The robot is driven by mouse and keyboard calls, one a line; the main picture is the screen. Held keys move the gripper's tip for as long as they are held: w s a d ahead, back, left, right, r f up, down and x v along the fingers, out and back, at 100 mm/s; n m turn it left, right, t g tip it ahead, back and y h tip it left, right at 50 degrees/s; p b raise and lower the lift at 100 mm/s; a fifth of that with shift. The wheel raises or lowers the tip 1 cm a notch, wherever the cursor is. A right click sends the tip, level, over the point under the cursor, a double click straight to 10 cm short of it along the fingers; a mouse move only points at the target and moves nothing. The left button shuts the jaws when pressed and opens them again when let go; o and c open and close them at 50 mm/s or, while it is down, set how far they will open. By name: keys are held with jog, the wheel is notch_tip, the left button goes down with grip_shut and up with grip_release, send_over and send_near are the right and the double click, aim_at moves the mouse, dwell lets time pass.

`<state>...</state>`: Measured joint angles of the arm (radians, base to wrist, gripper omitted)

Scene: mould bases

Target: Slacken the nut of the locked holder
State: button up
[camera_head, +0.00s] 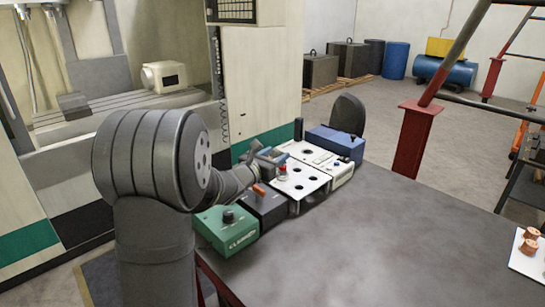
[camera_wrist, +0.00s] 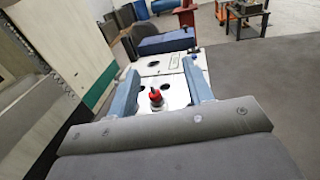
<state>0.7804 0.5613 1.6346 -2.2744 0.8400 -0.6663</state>
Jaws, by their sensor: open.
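A white plate with dark round holes (camera_head: 303,185) lies in the row of units along the table's far left edge. A red-topped part (camera_head: 283,170) stands upright in it; in the wrist view the red-topped part (camera_wrist: 156,98) shows between my fingers, with dark holes beside it. I cannot tell whether this is the locked holder, and no nut is clearly visible. My gripper (camera_head: 270,155) is beside the plate's left end, partly hidden by my arm. In the wrist view my gripper (camera_wrist: 161,72) has its two blue fingers apart, with nothing held between them.
A green box with a black knob (camera_head: 227,229) and a dark box with an orange lever (camera_head: 262,203) sit nearer. A blue box (camera_head: 335,143) is at the far end. Copper-coloured parts (camera_head: 529,240) lie at right. The grey table (camera_head: 370,245) is clear in the middle.

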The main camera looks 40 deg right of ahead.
jog(key=w+a+f+m+g, duration=0.1)
jog(key=w+a+f+g, duration=0.1)
jog(key=w+a, duration=0.3)
jog(key=w+a+f+m+g, duration=0.2)
jog(key=w+a+f, duration=0.3)
jog(key=a, duration=0.3)
jog(key=w+a+f+m+g, duration=0.1)
jog(key=w+a+f+g, duration=0.2)
jog(key=w+a+f, duration=0.1)
jog(key=shift+w+a+m, duration=0.15)
jog(key=shift+w+a, duration=0.1)
jog(key=shift+a, duration=0.4)
jog(key=shift+w+a+m, duration=0.15)
jog(key=shift+w+a, duration=0.1)
jog(key=shift+a, duration=0.4)
jog(key=x, duration=1.7)
jog(key=shift+s+r, duration=0.1)
jog(key=shift+s, duration=0.05)
jog(key=shift+c, duration=0.2)
